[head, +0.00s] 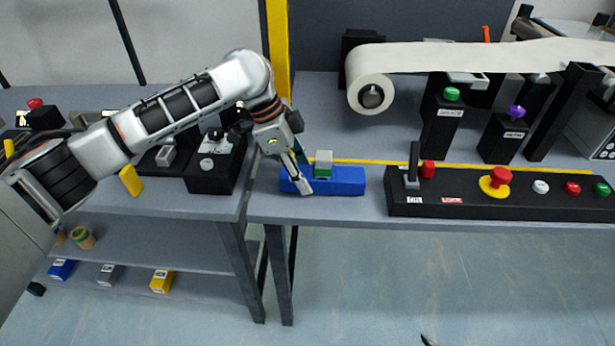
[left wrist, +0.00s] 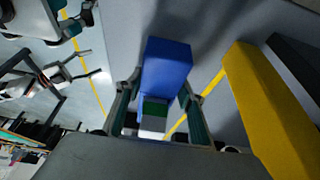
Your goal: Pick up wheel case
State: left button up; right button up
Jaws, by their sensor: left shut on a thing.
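The wheel case appears as a long blue box (head: 345,181) near the front edge of the table, with a small green-and-grey block (head: 323,160) on top. My left gripper (head: 303,186) reaches down onto the left part of the box and is shut on it. In the left wrist view the blue box (left wrist: 168,62) lies between the two fingers of my left gripper (left wrist: 158,92), and the green-and-grey block (left wrist: 154,110) shows close to the camera. The finger on the far side is mostly hidden in the head view.
A black control panel (head: 460,205) with buttons stands just right of the box. A black device (head: 212,165) stands to the left. A paper roll (head: 370,93) hangs behind. A yellow post (head: 278,45) rises behind my left arm. Lower shelves hold small coloured boxes (head: 162,281).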

pick_arm(q)
notch_tip(320, 180, up, 19)
jog(key=p, duration=0.4)
